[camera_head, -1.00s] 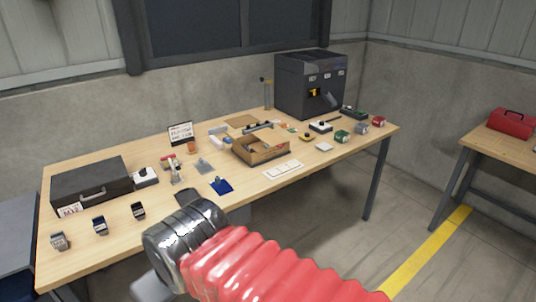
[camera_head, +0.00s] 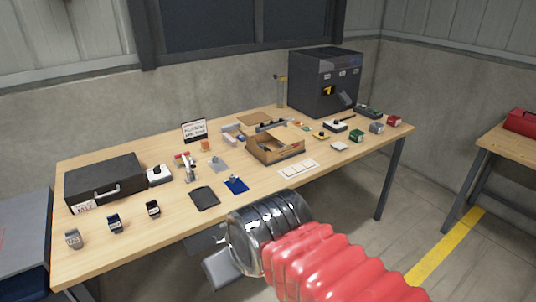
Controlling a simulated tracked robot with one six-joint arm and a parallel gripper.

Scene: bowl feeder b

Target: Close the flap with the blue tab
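An open cardboard box (camera_head: 278,156) stands right of the middle of the table, with a flap (camera_head: 291,136) raised at its back right. I cannot make out a blue tab on it at this size. Dark items lie inside the box. My arm comes in from the lower right, in front of the table. A grey part at its end, which looks like my gripper (camera_head: 220,271), shows below the table's front edge, well apart from the box. My fingertips are mostly hidden behind my arm, so their opening does not show.
A black case (camera_head: 105,178) lies at the table's left. A black machine (camera_head: 325,85) stands at the back right. A blue cloth (camera_head: 236,185) and a dark pad (camera_head: 204,198) lie near the front edge. White cards (camera_head: 298,167) lie before the box.

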